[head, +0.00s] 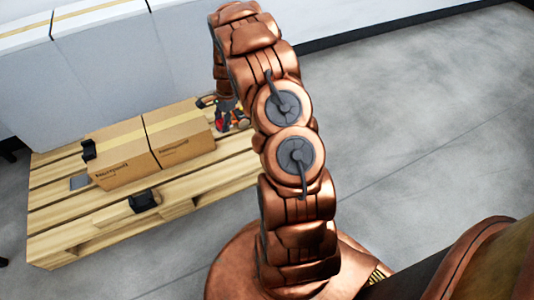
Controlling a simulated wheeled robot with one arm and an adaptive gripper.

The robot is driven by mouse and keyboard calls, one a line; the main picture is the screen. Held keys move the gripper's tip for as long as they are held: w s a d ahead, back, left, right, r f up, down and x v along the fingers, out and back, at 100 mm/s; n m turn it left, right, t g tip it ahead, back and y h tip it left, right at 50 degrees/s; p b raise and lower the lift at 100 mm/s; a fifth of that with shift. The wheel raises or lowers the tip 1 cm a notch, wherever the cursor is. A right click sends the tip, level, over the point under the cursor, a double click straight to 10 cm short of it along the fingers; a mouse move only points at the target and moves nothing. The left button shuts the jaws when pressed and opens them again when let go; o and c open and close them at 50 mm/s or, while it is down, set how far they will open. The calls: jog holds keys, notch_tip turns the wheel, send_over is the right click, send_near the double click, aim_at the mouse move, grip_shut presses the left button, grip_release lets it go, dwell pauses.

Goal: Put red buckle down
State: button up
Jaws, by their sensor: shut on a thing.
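My gripper (231,118) is at the right end of the wooden pallet, just right of the cardboard boxes and partly behind my copper arm. It is shut on the red buckle (222,126), which shows as small red patches at the fingertips. The fingers and much of the buckle are too small and too hidden to make out. I cannot tell whether the buckle touches the pallet.
Two taped cardboard boxes (122,154) stand side by side on the pallet (60,222). A black buckle-like piece (145,201) lies at the pallet's front, and another (88,150) is at the left box's edge. Large white boxes line the back. Grey floor is clear at right.

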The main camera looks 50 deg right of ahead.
jog(key=s+d+f+m+t+h+b, duration=0.1)
jog(key=s+d+f+m+b, duration=0.1)
jog(key=s+f+m, duration=0.55)
jog(key=s+d+f+m+t+h+b, duration=0.1)
jog(key=s+d+f+m+b, duration=0.2)
jog(key=s+f, duration=0.7)
jog(key=shift+m, duration=0.45)
jog(key=w+d+b, duration=0.1)
jog(key=w+d, duration=0.2)
jog(key=w+d+f, duration=0.1)
jog(key=w+d, duration=0.2)
jog(key=d, duration=0.1)
jog(key=w+d+b, duration=0.1)
jog(key=w+d, duration=0.3)
jog(key=shift+w+f+b, duration=0.1)
jog(key=shift+f+b, duration=0.15)
jog(key=shift+b, duration=0.1)
jog(key=b+x, duration=0.2)
jog(key=x, duration=0.1)
jog(key=shift+d+f, duration=0.1)
jog(key=shift+f, duration=0.25)
jog(key=shift+r, duration=0.15)
jog(key=o, duration=1.1)
jog(key=shift+o, duration=0.2)
jog(key=shift+s, duration=0.25)
